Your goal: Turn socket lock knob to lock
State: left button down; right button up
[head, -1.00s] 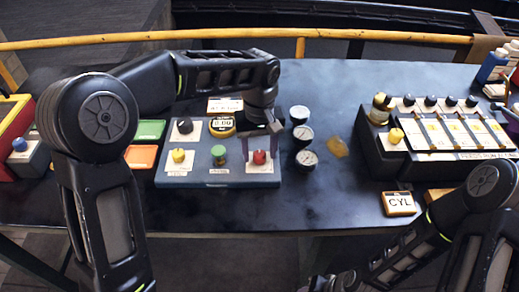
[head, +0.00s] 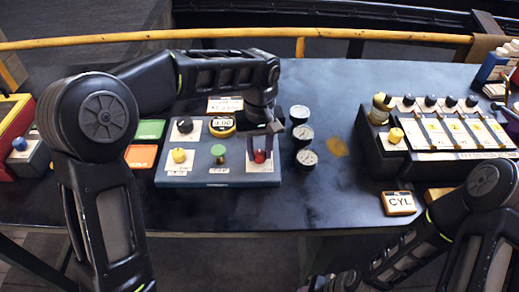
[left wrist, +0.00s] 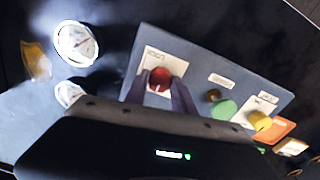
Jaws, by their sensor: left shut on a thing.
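A grey-blue control panel (head: 205,175) lies on the dark table in the head view. A red knob (head: 260,157) stands on a white plate at its front right corner; the plate's label is too small to read. My left gripper (head: 260,151) comes down over this knob from behind. In the left wrist view its two fingers (left wrist: 159,88) stand on either side of the red knob (left wrist: 160,76), shut on it. Of my right arm, only dark links show at the lower right; its gripper is out of view.
A block marked CYL (head: 398,203) lies near the table's front edge.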

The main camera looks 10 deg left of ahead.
pick_arm(q)
jog(key=shift+m, duration=0.3)
jog(key=m, duration=0.4)
jog(key=shift+r, duration=0.1)
jog(key=m+p, duration=0.1)
jog(key=m, duration=0.3)
jog(key=shift+m, duration=0.4)
jog(key=m, duration=0.4)
jog(key=shift+p, duration=0.4)
jog(key=shift+m+p, duration=0.35)
jog(key=shift+m, duration=1.95)
jog(key=c, duration=1.1)
grip_release()
jog(key=shift+o, duration=0.2)
